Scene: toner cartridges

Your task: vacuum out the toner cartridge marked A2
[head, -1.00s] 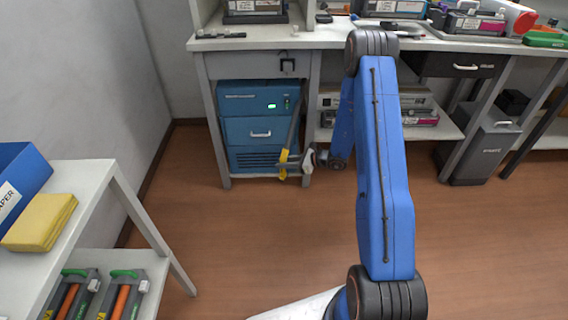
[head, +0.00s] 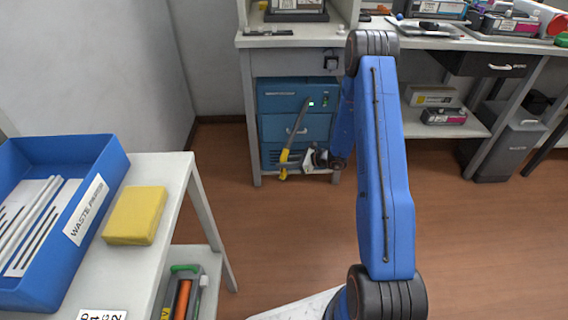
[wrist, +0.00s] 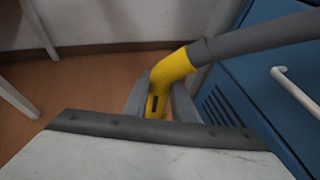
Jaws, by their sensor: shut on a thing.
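My gripper (head: 312,158) is low in front of the blue vacuum unit (head: 270,97). In the wrist view its two grey fingers (wrist: 157,103) are shut on the yellow vacuum handle (wrist: 172,70). A dark grey tube (wrist: 260,38) runs from the handle to the upper right. In the head view the handle (head: 284,163) and tube (head: 296,130) show against the unit's front. Toner cartridges lie on the back bench (head: 497,22), on its lower shelf (head: 444,117) and on the left cart's lower shelf (head: 182,298). I can read no A2 mark on any of them.
The white cart (head: 176,172) at left carries a blue waste paper bin (head: 20,150) and a yellow cloth or sponge (head: 135,215). A dark grey waste bin (head: 505,150) stands under the back bench at right. The brown floor (head: 270,240) between is clear.

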